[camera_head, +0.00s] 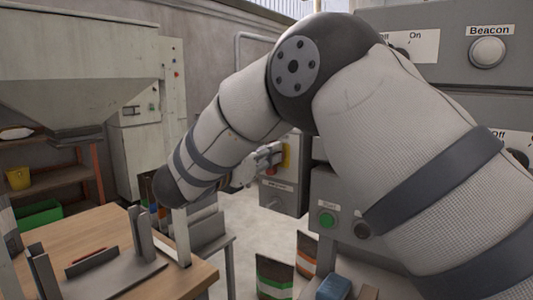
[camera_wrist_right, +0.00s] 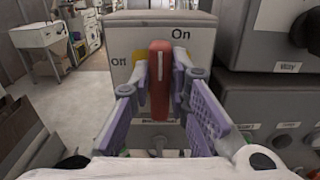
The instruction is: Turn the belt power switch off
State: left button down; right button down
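The belt power switch has an upright red handle (camera_wrist_right: 160,82) in the right wrist view. A yellow plate shows behind it on a grey box (camera_wrist_right: 200,24) marked "Off" at left and "On" at upper right. My right gripper (camera_wrist_right: 161,85) has a fingertip close against each side of the handle and appears shut on it. In the head view, the right gripper (camera_head: 272,158) is at the yellow part of the switch (camera_head: 287,156), with the handle mostly hidden. My left gripper is not in view.
A green button (camera_head: 327,220) sits on a grey panel just below and right of the switch. A wooden table (camera_head: 105,232) with metal uprights stands at left. Bags with green and orange bands stand on the floor below. Grey control panels crowd the right side.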

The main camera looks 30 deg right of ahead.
jog(key=shift+n, duration=0.3)
jog(key=shift+w+a+f+n, duration=0.1)
jog(key=shift+w+f+n, duration=0.1)
jog(key=shift+n, duration=2.65)
jog(key=shift+w+f+n, duration=0.15)
jog(key=shift+f+n, duration=0.05)
jog(key=shift+n, duration=2.7)
jog(key=shift+w+a+f+n, duration=0.1)
jog(key=shift+w+f+n, duration=0.1)
jog(key=shift+n, duration=2.65)
jog(key=c, duration=1.5)
grip_release()
jog(key=shift+d, duration=0.1)
